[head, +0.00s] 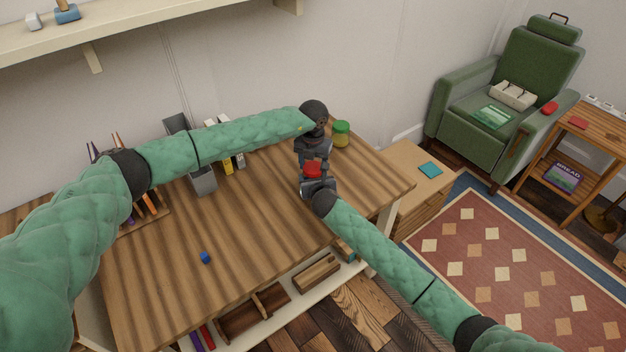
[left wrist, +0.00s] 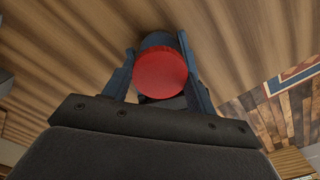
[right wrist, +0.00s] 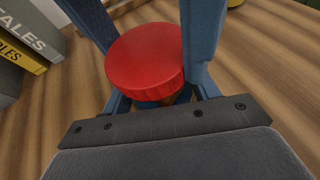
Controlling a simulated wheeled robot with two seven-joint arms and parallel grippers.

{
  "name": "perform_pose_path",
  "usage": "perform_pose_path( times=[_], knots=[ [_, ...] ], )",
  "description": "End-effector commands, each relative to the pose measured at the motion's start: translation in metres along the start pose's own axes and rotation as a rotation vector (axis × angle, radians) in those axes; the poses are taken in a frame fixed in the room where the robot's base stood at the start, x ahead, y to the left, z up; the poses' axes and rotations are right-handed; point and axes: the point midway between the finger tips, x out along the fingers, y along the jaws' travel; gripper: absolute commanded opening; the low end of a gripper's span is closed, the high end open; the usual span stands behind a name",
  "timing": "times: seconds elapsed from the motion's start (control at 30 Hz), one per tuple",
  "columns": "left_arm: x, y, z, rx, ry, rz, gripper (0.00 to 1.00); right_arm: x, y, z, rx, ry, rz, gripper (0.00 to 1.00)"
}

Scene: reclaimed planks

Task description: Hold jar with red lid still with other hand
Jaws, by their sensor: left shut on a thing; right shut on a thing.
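The jar with the red lid (head: 313,169) stands on the wooden desk near its right end. Its round red lid fills the middle of the left wrist view (left wrist: 161,74) and of the right wrist view (right wrist: 145,58). My left gripper (head: 316,160) comes from above and behind and is shut on the jar. My right gripper (head: 316,183) reaches in from the front right and is also shut on the jar. The jar's body is mostly hidden by the fingers and the lid.
A jar with a green lid (head: 341,133) stands behind and right of the grippers. A small blue object (head: 205,258) lies on the front of the desk (head: 250,225). Books (head: 226,164) and a grey container (head: 203,181) stand along the back. The desk's middle is clear.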

Motion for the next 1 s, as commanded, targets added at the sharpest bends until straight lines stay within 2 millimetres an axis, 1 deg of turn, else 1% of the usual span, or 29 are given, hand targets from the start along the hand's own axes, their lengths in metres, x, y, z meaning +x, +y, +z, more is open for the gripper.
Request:
perform_pose_path(
  times=[0.1,0.33,0.37,0.4,0.47,0.77,0.87,1.0],
  knots=[
    [0.0,0.001,0.0,0.029,0.001,0.001,0.3,0.0,-0.001,0.0,0.0,0.0,-0.001,0.0],
    [0.0,0.001,0.0,0.028,0.001,0.0,0.3,0.0,-0.001,0.001,0.0,0.0,-0.001,0.0],
    [0.0,0.001,0.0,0.028,0.0,0.0,0.59,0.0,-0.001,0.001,0.0,0.0,-0.001,0.0],
    [0.0,0.001,0.0,0.028,0.0,0.001,0.67,0.0,-0.001,0.001,0.0,0.0,-0.001,0.0],
    [0.0,0.001,0.0,0.027,0.0,0.0,0.79,0.0,-0.001,0.0,0.0,0.0,-0.001,0.0],
    [-0.001,0.0,0.0,0.027,0.0,0.0,0.79,0.0,0.0,0.001,0.0,0.0,0.0,0.0],
    [-0.006,0.0,0.0,0.027,-0.001,0.0,0.79,0.0,0.0,0.001,0.0,0.0,0.0,0.0],
    [-0.02,0.0,0.001,0.027,-0.002,-0.001,0.79,0.0,0.0,0.001,0.0,-0.001,0.0,0.0]
  ],
)
